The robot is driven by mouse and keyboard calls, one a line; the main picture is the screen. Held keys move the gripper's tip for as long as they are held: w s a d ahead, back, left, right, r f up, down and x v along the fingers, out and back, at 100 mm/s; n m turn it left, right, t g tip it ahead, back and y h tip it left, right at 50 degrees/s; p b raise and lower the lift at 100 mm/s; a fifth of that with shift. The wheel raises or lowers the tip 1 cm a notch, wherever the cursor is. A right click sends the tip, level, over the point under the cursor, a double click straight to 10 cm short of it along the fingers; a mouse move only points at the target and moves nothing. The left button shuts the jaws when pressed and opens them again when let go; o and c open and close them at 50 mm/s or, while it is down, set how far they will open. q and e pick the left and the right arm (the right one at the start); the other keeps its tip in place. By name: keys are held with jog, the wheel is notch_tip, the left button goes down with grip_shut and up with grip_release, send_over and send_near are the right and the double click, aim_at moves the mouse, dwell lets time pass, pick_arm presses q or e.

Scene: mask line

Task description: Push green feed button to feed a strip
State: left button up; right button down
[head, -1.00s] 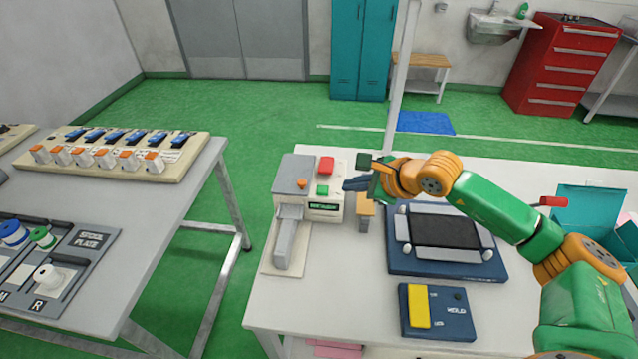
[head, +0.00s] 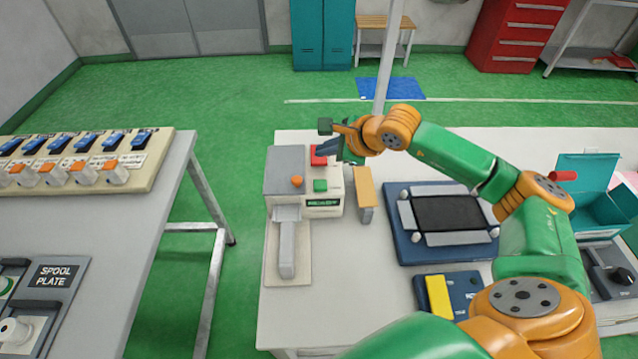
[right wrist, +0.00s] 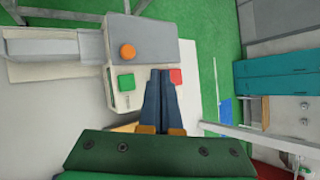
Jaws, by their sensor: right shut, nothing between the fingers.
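The feed machine, a grey and cream box (head: 285,169), stands at the left end of the white table. Its green button (head: 320,185) is on the right of its front, with a red button (head: 318,156) behind it and an orange knob (head: 297,181) to its left. A green display sits below. My right gripper (head: 322,150) is shut and empty, over the machine's right side near the red button. In the right wrist view the shut fingers (right wrist: 159,80) lie between the green button (right wrist: 126,81) and the red button (right wrist: 175,76). Contact cannot be told. My left gripper is out of view.
A wooden-topped block (head: 364,187) stands just right of the machine. Further right are a dark blue framed plate (head: 402,245), a blue box with a yellow pad (head: 439,297) and a teal bin (head: 582,180). A second table with spools and switches is at left.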

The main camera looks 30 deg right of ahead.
aim_at(324, 186)
notch_tip(324, 186, down, 8)
jog(key=b, duration=0.5)
jog(key=shift+s+r, duration=0.15)
jog(key=shift+r, duration=0.1)
jog(key=shift+f+b, duration=0.35)
jog(key=shift+r, duration=0.1)
jog(key=shift+r, duration=0.1)
dwell(0.9)
jog(key=shift+f+b, duration=0.45)
jog(key=shift+b, duration=0.15)
